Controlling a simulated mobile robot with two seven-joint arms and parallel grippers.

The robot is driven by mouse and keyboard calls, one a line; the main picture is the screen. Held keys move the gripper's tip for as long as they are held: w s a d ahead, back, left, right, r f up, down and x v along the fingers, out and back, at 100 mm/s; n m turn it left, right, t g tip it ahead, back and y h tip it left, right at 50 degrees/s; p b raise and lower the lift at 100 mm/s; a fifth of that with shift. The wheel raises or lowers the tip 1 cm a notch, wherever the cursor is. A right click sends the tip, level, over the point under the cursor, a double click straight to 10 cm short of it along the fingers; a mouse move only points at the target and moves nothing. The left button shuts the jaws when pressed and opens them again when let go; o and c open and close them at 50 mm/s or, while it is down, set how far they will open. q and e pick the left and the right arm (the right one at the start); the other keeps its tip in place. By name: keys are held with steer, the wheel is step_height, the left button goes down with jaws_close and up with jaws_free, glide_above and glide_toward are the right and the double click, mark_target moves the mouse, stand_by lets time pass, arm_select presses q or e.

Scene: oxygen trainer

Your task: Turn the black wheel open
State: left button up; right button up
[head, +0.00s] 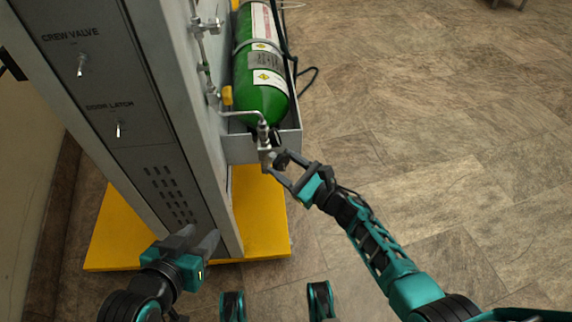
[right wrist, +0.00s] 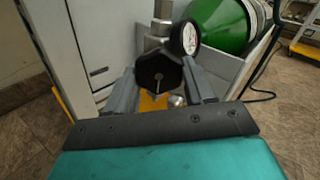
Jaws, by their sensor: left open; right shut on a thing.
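In the head view my right gripper (head: 276,167) reaches the fitting below the green oxygen cylinder (head: 262,75), and the wheel is hard to make out there. My left gripper (head: 203,240) is open and empty, low beside the grey cabinet's front corner.
A round pressure gauge (right wrist: 186,38) sits right beside the wheel. The grey cabinet (head: 140,90) has two toggles, labelled crew valve (head: 81,65) and door latch (head: 119,129). It stands on a yellow base (head: 262,215). The tiled floor (head: 450,130) to the right is clear.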

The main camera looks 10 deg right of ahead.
steer(key=o, duration=1)
steer(key=shift+c, duration=0.2)
arm_select(q)
steer(key=shift+w+r, duration=0.1)
arm_select(e)
steer(key=shift+o, duration=0.4)
arm_select(q)
steer(key=shift+w+r, duration=0.1)
arm_select(e)
steer(key=shift+s+d, duration=0.1)
steer(key=shift+s+d, duration=0.25)
arm_select(q)
steer(key=shift+s+a+r+p, duration=0.25)
steer(key=shift+a+p, duration=0.1)
steer(key=shift+p, duration=0.7)
arm_select(e)
steer(key=v, duration=1.2)
arm_select(q)
steer(key=shift+w+r, duration=0.1)
steer(key=shift+r, duration=0.05)
